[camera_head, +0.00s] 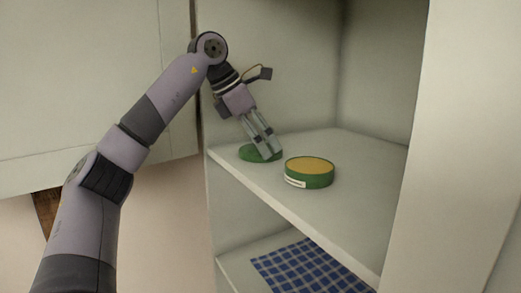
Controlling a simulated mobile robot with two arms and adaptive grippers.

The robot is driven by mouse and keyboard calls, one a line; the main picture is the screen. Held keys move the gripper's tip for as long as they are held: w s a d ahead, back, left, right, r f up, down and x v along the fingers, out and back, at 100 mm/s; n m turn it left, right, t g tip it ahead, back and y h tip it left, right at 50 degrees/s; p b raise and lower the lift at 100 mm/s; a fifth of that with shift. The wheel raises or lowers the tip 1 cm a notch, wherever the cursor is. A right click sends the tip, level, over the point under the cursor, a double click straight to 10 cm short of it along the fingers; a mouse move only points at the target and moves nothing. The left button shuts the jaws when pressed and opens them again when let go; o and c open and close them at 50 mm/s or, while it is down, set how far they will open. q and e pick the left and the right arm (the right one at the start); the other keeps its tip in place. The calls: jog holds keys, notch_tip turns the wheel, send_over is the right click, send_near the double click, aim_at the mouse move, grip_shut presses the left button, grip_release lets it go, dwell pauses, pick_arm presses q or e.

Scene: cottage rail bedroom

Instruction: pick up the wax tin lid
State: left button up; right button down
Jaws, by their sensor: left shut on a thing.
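The wax tin lid (247,154) is a flat green disc lying on the upper shelf near its left edge. My left gripper (265,152) points down over the lid with its fingers closed on it, and they hide part of it. The open wax tin (310,172), green with yellow wax and a small white label, stands on the shelf just right of the lid, apart from it. My right gripper does not show.
The pale shelf (360,160) is clear behind and right of the tin. Cupboard walls (385,70) close it in at the back and right. A blue checked cloth (300,265) lies on the lower shelf.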

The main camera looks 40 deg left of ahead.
pick_arm(q)
jog(key=c, duration=0.3)
jog(key=shift+r, duration=0.1)
